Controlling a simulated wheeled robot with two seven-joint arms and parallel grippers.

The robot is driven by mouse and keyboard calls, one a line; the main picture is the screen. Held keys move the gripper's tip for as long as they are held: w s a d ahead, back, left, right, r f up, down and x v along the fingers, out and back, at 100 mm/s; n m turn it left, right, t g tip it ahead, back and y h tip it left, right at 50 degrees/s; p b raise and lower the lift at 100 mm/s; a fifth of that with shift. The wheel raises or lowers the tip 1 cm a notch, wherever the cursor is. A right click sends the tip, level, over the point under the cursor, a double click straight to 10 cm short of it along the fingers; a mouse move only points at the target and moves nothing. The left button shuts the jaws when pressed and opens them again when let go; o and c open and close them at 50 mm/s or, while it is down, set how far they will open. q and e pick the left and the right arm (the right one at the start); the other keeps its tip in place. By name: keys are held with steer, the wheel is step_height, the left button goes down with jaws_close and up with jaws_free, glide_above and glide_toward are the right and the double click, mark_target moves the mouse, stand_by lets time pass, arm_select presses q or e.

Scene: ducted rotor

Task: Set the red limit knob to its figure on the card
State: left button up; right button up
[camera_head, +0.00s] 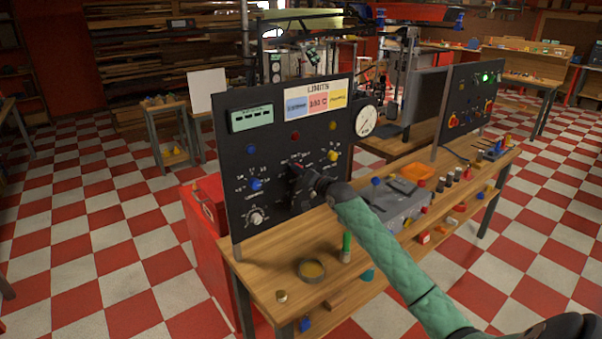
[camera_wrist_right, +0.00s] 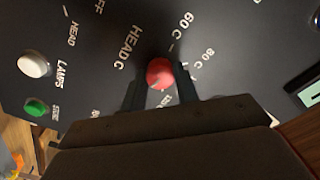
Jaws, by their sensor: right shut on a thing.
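The red limit knob (camera_wrist_right: 160,72) sits on the dark panel (camera_head: 236,150), with white marks around it; "60 C" and "80 C" read clearly in the wrist view, others are partly hidden. My right gripper (camera_wrist_right: 161,84) is shut on the red knob, one finger on each side. In the head view my right gripper (camera_head: 299,174) is at the panel's lower middle and mostly hides the knob. The limits card (camera_head: 316,100) at the panel's top has blue, pink and yellow fields; the pink figure is too small to read surely. My left gripper is out of view.
A blue knob (camera_head: 256,184) and a yellow knob (camera_head: 332,156) flank the red one. A round gauge (camera_head: 366,121) is at the panel's right edge. A green-handled tool (camera_head: 346,246) and a round dish (camera_head: 311,270) stand on the wooden bench (camera_head: 262,268) below.

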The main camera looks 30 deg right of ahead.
arm_select(q)
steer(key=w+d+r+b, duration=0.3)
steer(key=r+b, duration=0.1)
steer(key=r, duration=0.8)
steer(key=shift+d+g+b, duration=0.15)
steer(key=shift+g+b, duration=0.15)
steer(key=shift+b, duration=0.05)
arm_select(e)
steer(key=n, duration=1.9)
steer(key=shift+d+n, duration=0.1)
steer(key=shift+n, duration=0.2)
steer(key=o, duration=1)
steer(key=shift+c, duration=0.2)
